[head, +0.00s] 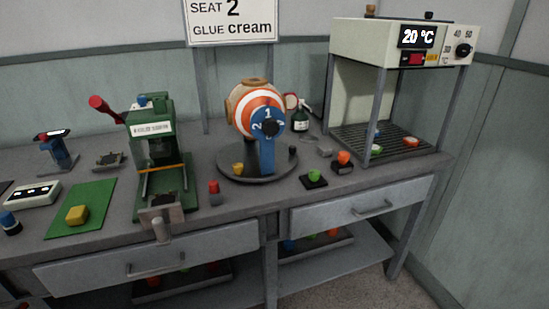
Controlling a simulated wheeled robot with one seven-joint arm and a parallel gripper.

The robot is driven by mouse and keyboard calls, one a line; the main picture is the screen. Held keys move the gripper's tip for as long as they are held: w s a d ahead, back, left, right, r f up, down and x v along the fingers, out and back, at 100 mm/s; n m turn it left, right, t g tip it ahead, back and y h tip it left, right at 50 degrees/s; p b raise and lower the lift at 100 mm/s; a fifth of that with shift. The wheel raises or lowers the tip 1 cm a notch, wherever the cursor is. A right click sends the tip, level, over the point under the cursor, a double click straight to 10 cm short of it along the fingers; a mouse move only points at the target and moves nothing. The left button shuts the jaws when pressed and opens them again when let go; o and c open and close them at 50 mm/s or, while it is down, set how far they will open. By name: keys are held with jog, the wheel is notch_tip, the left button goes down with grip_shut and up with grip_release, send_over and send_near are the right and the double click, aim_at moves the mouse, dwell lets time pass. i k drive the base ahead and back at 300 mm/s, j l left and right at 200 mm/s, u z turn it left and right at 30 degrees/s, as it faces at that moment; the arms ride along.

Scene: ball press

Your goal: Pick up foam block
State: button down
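A yellow block (77,214) with rounded edges lies on a green mat (62,232) at the left of the bench; it looks most like the foam block, but its material cannot be told from here. Nothing touches it from above, and all of its top shows. My gripper is not in view.
A white box with buttons (33,194) and a blue-capped jar (10,223) stand left of the mat. A green press (160,150) with a red-knobbed lever stands to its right.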

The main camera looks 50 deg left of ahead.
aim_at(77, 215)
jog(key=u, duration=2.3)
